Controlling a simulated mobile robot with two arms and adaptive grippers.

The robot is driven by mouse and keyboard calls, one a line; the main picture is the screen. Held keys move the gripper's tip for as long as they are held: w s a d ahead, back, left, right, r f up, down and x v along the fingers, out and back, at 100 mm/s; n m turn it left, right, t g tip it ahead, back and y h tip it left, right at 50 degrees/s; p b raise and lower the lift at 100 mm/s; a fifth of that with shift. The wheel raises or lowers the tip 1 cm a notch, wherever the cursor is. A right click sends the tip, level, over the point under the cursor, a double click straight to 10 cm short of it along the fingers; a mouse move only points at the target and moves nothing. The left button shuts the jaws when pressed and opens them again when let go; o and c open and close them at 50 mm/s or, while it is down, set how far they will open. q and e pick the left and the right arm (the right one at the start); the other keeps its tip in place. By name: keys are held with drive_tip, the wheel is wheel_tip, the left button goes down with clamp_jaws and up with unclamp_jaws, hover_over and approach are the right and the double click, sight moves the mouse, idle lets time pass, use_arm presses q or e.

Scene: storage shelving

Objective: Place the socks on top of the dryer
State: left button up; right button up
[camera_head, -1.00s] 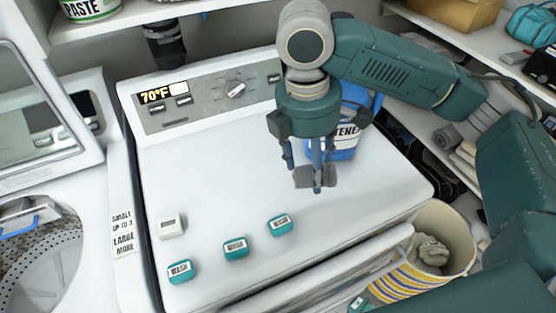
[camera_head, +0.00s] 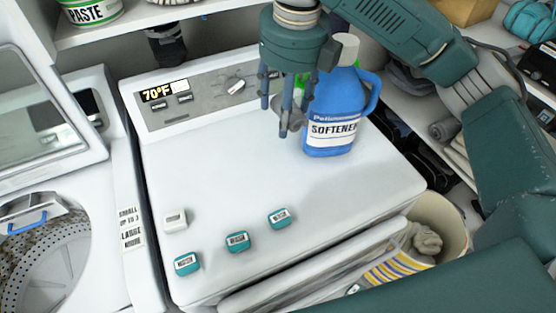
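The dryer (camera_head: 240,165) is white, with a flat top and a control panel at its back showing 70°F. My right gripper (camera_head: 286,118) comes in from the upper right and points down over the back right part of the dryer top. A small rounded grey bundle (camera_head: 290,120), which looks like the socks, sits between its fingertips, partly hidden by them. The bundle appears to be above the dryer top, just left of a blue softener jug (camera_head: 330,115). My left gripper is not in view.
Several small teal and white boxes (camera_head: 238,242) stand near the dryer's front left. A striped bin (camera_head: 440,215) with grey cloth (camera_head: 427,240) stands at the right. An open washer (camera_head: 45,250) is on the left. The dryer's middle is clear.

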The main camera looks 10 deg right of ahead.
wheel_tip(320, 180, down, 20)
drive_tip(key=p, duration=0.3)
drive_tip(key=shift+r, duration=0.15)
drive_tip(key=o, duration=1.2)
drive_tip(key=shift+r, duration=0.3)
drive_tip(key=r, duration=0.3)
drive_tip(key=s+r+b, duration=0.1)
drive_tip(key=r, duration=0.3)
drive_tip(key=r+b, duration=0.1)
drive_tip(key=r, duration=0.3)
drive_tip(key=shift+s+d+r, duration=0.2)
drive_tip(key=shift+s+d, duration=0.05)
